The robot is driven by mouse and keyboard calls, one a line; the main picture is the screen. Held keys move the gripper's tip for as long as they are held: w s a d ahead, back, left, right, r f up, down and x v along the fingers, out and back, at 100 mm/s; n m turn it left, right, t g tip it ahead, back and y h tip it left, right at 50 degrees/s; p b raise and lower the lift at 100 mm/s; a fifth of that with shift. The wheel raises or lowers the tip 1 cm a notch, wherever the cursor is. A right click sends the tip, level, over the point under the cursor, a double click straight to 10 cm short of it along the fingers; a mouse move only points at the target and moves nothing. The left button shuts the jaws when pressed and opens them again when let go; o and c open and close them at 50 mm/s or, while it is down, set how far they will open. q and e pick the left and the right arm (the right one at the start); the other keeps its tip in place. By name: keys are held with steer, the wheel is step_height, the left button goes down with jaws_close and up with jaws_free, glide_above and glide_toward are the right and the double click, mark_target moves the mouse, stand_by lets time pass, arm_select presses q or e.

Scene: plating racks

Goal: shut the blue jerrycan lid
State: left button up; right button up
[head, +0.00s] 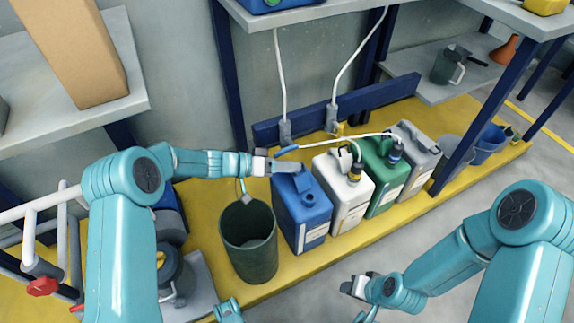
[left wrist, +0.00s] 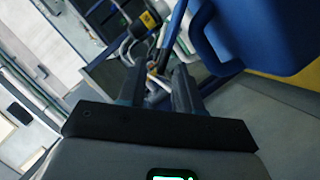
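The blue jerrycan (head: 302,212) stands upright on the yellow platform, at the left end of a row of jerrycans. A small blue piece (head: 289,149), possibly its lid, shows just behind my left gripper's tip; I cannot tell how it is attached. My left gripper (head: 284,167) reaches in from the left over the jerrycan's top and partly hides it. In the left wrist view its fingers (left wrist: 160,88) stand apart, with nothing clearly held, and the blue jerrycan (left wrist: 262,35) is at the upper right. My right gripper (head: 358,287) is low in front, away from the jerrycans.
White (head: 345,193), green (head: 381,178) and grey (head: 417,160) jerrycans stand to the right, with white hoses above. A dark green bucket (head: 249,255) stands on the left, close to the blue jerrycan. The floor in front of the platform is clear.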

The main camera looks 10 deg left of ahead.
arm_select(q)
jaws_close()
stand_by(1.4)
